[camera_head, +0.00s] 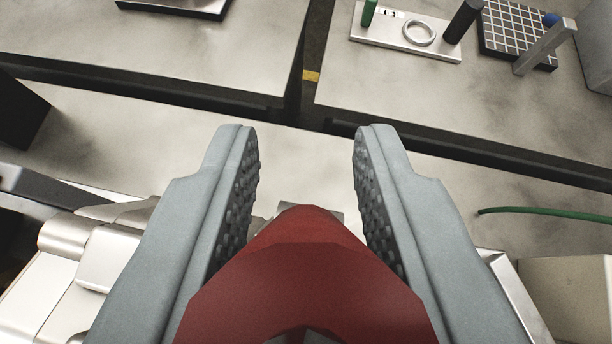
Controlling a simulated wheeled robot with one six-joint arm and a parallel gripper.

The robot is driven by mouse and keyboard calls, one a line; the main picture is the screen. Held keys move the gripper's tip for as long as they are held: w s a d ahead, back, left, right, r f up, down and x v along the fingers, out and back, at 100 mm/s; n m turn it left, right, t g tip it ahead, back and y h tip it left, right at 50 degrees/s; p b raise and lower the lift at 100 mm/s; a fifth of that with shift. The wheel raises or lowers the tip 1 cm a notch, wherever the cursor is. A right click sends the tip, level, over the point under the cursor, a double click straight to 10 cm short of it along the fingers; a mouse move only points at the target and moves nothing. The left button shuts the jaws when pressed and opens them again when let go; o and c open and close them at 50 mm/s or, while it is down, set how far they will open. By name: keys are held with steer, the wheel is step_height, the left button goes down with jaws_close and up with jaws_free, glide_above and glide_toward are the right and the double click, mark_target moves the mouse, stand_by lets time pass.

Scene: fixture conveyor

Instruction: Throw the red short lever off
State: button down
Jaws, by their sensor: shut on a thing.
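The red short lever (305,265) shows large at the bottom middle of the view, with a rounded, faceted red end. My gripper (305,140) has its two grey fingers on either side of it, with dark ribbed pads facing inward. The fingers are shut on the red lever, which fills the space between them low in the view. The fingertips reach past the lever's end. The lever's base and pivot are hidden, so I cannot tell its position from here.
Metal fixtures (85,255) stand close to the left of my gripper. A beige block (568,295) and a green cable (550,212) lie at right. Beyond a dark edge, a light plate (405,35) carries a ring (419,33) and pegs, beside a black grid block (515,30).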

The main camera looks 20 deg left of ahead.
steer(key=shift+w+a+f+m+g+h, duration=0.15)
steer(key=shift+w+g+h, duration=0.4)
steer(key=shift+g, duration=0.7)
steer(key=shift+w+a+f+m+g+h, duration=0.1)
steer(key=shift+w+a+f+g+h, duration=0.15)
steer(key=shift+w+g, duration=0.7)
steer(key=shift+w+a+f+m+g+h, duration=0.1)
steer(key=shift+w+f+g+h, duration=0.3)
steer(key=shift+g, duration=1.2)
steer(key=shift+s+r, duration=0.1)
steer(key=shift+s, duration=0.05)
steer(key=c, duration=1.1)
jaws_free()
steer(key=v, duration=1.7)
steer(key=shift+w+a+r, duration=0.1)
steer(key=shift+w+r, duration=0.15)
